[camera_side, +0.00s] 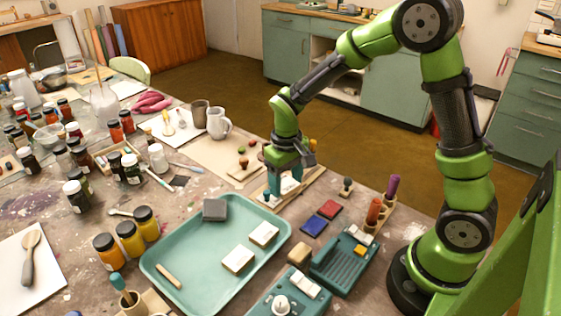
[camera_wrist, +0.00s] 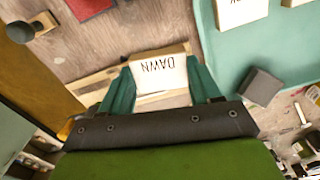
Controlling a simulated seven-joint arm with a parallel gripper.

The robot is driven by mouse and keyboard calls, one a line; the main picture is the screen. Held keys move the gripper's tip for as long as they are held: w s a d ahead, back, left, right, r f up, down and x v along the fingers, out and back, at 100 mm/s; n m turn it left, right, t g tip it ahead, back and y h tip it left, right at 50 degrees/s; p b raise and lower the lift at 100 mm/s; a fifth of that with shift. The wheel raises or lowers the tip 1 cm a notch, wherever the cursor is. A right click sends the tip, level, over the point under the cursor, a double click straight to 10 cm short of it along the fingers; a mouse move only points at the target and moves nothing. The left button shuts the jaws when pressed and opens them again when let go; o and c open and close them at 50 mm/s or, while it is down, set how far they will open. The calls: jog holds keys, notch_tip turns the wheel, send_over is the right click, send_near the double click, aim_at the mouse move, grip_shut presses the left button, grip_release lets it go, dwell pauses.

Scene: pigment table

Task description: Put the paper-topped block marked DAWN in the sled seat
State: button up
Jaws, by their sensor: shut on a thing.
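The paper-topped block marked DAWN (camera_wrist: 160,76) is between the teal fingers of my gripper (camera_wrist: 158,92) in the wrist view, its lettering upside down. In the side view my gripper (camera_side: 284,192) is low over a light wooden frame (camera_side: 309,187), shut on the block, which the fingers mostly hide. The wooden frame also shows around the block in the wrist view (camera_wrist: 90,88); it may be the sled, but I cannot tell for sure. I cannot tell whether the block touches it.
A teal tray (camera_side: 190,291) holds two paper-topped blocks (camera_side: 264,233) (camera_side: 238,259), a grey block (camera_side: 214,209) and a small wooden stick (camera_side: 169,276). Red (camera_side: 329,209) and blue (camera_side: 314,226) pads lie right of the tray. A handled stamp (camera_side: 346,187) stands near the frame.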

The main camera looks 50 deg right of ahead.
jog(key=shift+n, duration=0.5)
jog(key=w+d, duration=0.1)
jog(key=w+d+r, duration=0.1)
jog(key=w+d, duration=0.2)
jog(key=d, duration=0.1)
jog(key=shift+w+r, duration=0.2)
jog(key=shift+r, duration=0.2)
jog(key=shift+w+r, duration=0.1)
jog(key=shift+r, duration=0.1)
jog(key=shift+f+n, duration=0.3)
jog(key=shift+n, duration=0.1)
jog(key=shift+a+f, duration=0.1)
jog(key=shift+f, duration=1.6)
jog(key=shift+f, duration=0.25)
jog(key=shift+f, duration=0.25)
jog(key=shift+f, duration=0.6)
